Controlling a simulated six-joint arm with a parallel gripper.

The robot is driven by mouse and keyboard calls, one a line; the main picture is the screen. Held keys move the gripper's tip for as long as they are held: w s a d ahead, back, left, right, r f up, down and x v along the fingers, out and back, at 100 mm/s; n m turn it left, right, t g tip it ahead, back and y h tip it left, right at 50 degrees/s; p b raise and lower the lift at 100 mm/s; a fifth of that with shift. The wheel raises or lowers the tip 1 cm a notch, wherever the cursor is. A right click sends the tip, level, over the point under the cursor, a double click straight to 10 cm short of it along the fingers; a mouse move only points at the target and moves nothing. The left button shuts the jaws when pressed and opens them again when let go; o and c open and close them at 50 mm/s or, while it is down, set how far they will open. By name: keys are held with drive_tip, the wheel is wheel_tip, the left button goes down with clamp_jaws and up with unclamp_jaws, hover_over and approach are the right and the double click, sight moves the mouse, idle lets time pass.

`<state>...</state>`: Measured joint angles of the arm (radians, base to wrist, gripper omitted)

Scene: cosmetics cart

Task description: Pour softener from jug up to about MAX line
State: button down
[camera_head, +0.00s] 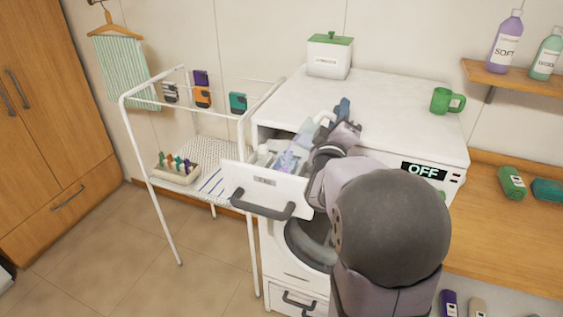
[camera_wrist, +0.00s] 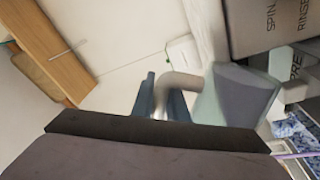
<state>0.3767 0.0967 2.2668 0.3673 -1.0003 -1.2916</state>
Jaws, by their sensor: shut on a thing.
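My gripper (camera_head: 338,118) is over the back of the open drawer. In the wrist view its blue fingers (camera_wrist: 161,100) are shut on the pale handle of the jug (camera_wrist: 245,92). The jug, pale with a greyish-lilac part, is tilted. In the head view the jug (camera_head: 304,133) is above the drawer, partly hidden by my arm. The white drawer (camera_head: 238,180) is pulled out of the washing machine and has a dark handle. Lilac shows in it under the jug; I cannot tell whether it is stream or liquid. The MAX line cannot be made out.
The washer top (camera_head: 385,95) carries a white box with a green lid (camera_head: 329,56) and a green mug (camera_head: 447,101). A white drying rack (camera_head: 125,110) stands left of the drawer. A wooden shelf (camera_head: 525,80) with bottles is at upper right.

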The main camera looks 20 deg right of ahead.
drive_tip(key=shift+w+a+r+n+p, duration=0.1)
drive_tip(key=shift+w+a+n+p, duration=0.25)
drive_tip(key=shift+n, duration=0.45)
idle(1.6)
drive_tip(key=shift+s+d+f+m+g+b, duration=0.25)
drive_tip(key=shift+s+d+f+m+b, duration=0.3)
drive_tip(key=shift+m+b, duration=0.55)
drive_tip(key=shift+s+d+f+m+g+b, duration=0.35)
drive_tip(key=shift+d+m+b, duration=0.3)
drive_tip(key=shift+m, duration=0.85)
drive_tip(key=shift+s+d+f+m+g+b, duration=0.2)
drive_tip(key=shift+s+d+f+m+b, duration=0.35)
drive_tip(key=shift+m+b, duration=0.55)
drive_tip(key=shift+w+r, duration=0.15)
